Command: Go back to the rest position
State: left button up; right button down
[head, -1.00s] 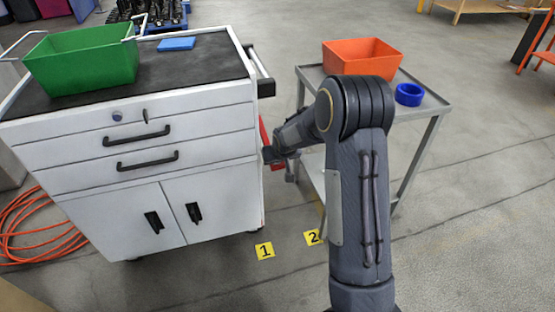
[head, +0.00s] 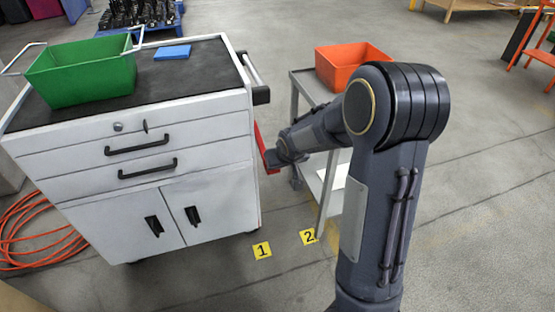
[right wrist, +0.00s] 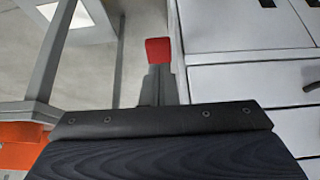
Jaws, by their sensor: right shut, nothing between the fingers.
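My right arm comes in from the bottom right of the head view and bends left. My right gripper (head: 272,158) is at the right side of the white cabinet (head: 215,150), low beside a red part (head: 260,140) there. Whether they touch I cannot tell. In the right wrist view the gripper fingers (right wrist: 158,85) are together, with a red piece (right wrist: 158,50) at their tips. My arm hides part of the grey cart. My left gripper is not in view.
A green bin (head: 82,78) and a blue block (head: 172,52) are on the cabinet top. Floor markers 1 (head: 262,250) and 2 (head: 308,237) lie in front. Floor to the right is clear.

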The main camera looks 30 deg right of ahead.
jog(key=shift+s+r, duration=0.2)
jog(key=shift+s, duration=0.05)
dwell(0.4)
jog(key=s+a+r+y, duration=0.25)
jog(key=s+a, duration=0.25)
jog(key=s, duration=0.4)
jog(key=s+a+r+y, duration=0.1)
jog(key=s+a+r, duration=0.3)
jog(key=s, duration=0.4)
jog(key=s+a+r+y, duration=0.2)
jog(key=s+a+r, duration=0.25)
jog(key=s, duration=0.45)
notch_tip(320, 180, up, 18)
jog(key=n+p, duration=0.1)
jog(key=p, duration=1.7)
jog(key=shift+s+a+p, duration=0.15)
jog(key=shift+s+p, duration=0.15)
jog(key=shift+s, duration=0.05)
